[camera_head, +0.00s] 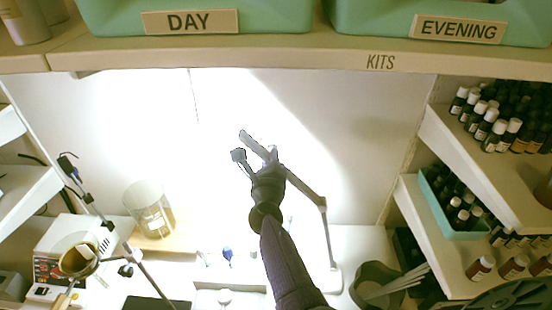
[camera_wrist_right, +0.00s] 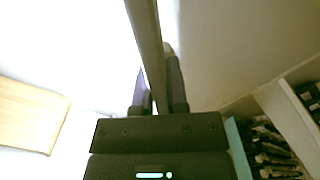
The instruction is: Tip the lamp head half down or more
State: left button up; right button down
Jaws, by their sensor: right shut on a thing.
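The lamp stands on the bench in the head view, with a pale base (camera_head: 327,281) and a thin upright post (camera_head: 328,235). Its slim bar-shaped head (camera_head: 306,188) runs from the post's top up and to the left in the picture. My right gripper (camera_head: 257,157) is shut on the bar, towards its far end. In the right wrist view the bar (camera_wrist_right: 148,45) passes between the two fingers (camera_wrist_right: 157,95). The exact tilt of the head is hard to tell. My left gripper is not in view.
An overhead shelf (camera_head: 270,51) holds green bins. Shelves with dark bottles (camera_head: 487,120) stand at the right. A clear beaker (camera_head: 149,209), a clamp stand (camera_head: 100,212) and a white device (camera_head: 66,246) are at the left. A dark pot (camera_head: 377,286) stands right of the lamp base.

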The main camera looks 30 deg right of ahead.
jog(key=shift+f, duration=0.1)
dwell(0.3)
jog(key=c, duration=0.6)
grip_release()
jog(key=shift+c, duration=0.2)
